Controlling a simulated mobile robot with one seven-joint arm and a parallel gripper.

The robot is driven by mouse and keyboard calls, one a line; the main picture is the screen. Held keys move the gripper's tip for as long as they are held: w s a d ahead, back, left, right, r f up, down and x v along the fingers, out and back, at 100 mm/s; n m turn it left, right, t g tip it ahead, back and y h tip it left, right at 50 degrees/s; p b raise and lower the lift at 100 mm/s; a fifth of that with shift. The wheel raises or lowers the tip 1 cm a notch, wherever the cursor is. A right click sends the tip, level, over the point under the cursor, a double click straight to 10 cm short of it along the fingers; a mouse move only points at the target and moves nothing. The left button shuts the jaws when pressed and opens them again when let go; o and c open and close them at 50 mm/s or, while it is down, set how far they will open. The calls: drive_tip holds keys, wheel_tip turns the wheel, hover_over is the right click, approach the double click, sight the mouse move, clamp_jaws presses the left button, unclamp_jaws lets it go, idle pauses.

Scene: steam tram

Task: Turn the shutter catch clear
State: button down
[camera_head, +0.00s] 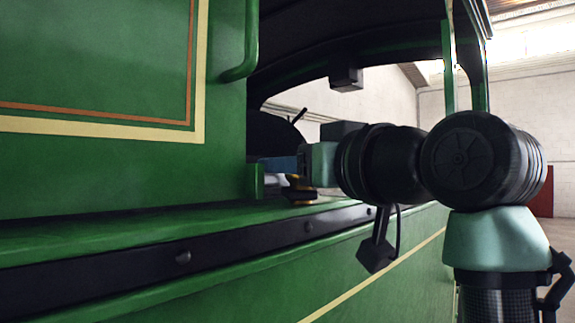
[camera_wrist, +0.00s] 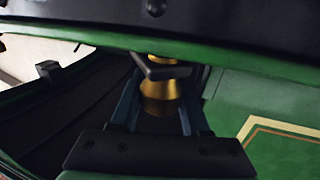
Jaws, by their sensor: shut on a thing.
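The shutter catch shows in the wrist view as a brass, rounded body (camera_wrist: 160,97) with a dark crosspiece at its far end. In the head view a small dark and brass piece (camera_head: 300,194) stands on the green ledge beside the cab opening; it looks like the same catch. My gripper (camera_head: 281,166) reaches in from the right, just above that ledge. Its two blue fingers (camera_wrist: 160,84) lie on either side of the brass body and are shut on it. The fingers partly hide the catch in the head view, and its exact turn angle is hard to tell.
The green tram side panel (camera_head: 95,190) fills the left. A dark riveted strip (camera_head: 180,258) runs below the ledge. A curved green handrail (camera_head: 247,45) and the dark roof edge frame the cab opening. Open hall floor lies at the far right.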

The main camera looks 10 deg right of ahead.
drive_tip(key=shift+f+h, duration=0.1)
drive_tip(key=shift+h, duration=0.2)
drive_tip(key=m+h+b, duration=0.1)
drive_tip(key=m+h, duration=0.1)
drive_tip(key=h, duration=0.1)
drive_tip(key=m+h+b, duration=0.1)
drive_tip(key=h, duration=0.1)
drive_tip(key=shift+w+d+m+t+b, duration=0.1)
drive_tip(key=shift+d+m+t+b, duration=0.2)
drive_tip(key=shift+d+m+t, duration=0.1)
drive_tip(key=shift+d+m+g+h+b, duration=0.25)
drive_tip(key=shift+m+h, duration=0.6)
drive_tip(key=shift+h, duration=0.45)
drive_tip(key=shift+d+m+g+h+b, duration=0.2)
drive_tip(key=shift+m+g+h, duration=0.15)
drive_tip(key=shift+m+h, duration=0.7)
drive_tip(key=shift+d+m+g+h+b, duration=0.25)
drive_tip(key=shift+m+h, duration=0.35)
drive_tip(key=shift+h, duration=0.95)
drive_tip(key=c, duration=0.7)
unclamp_jaws()
drive_tip(key=shift+w+d, duration=0.1)
drive_tip(key=shift+d, duration=0.05)
